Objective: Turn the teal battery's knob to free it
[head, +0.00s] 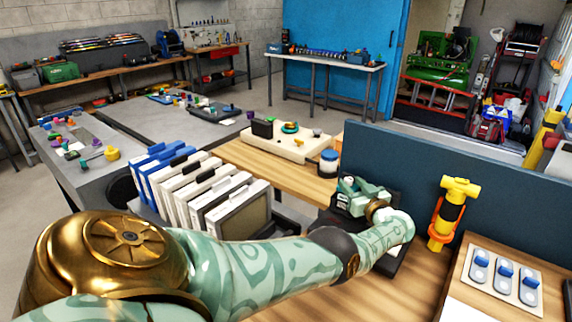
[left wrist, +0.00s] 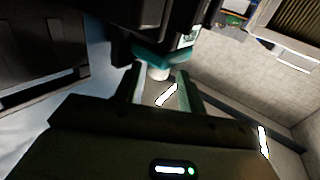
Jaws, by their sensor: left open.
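In the left wrist view a teal part (left wrist: 165,56), which I take to be the teal battery, sits at the underside of a dark device. A small pale round piece (left wrist: 158,73), probably its knob, shows just below it. My left gripper (left wrist: 162,82) is open, with one finger on each side of the pale piece. I cannot tell whether the fingers touch it. In the head view my left arm reaches to a black stand (head: 393,262) on the wooden bench. The gripper and teal parts overlap there, and the knob cannot be made out. My right gripper is not in view.
A row of white and blue upright units (head: 190,187) stands left of the stand. A blue-lidded jar (head: 328,163) and a beige board (head: 290,142) lie behind. A yellow tool (head: 452,212) stands to the right, before a blue partition (head: 430,170). A blue-switch panel (head: 503,275) is front right.

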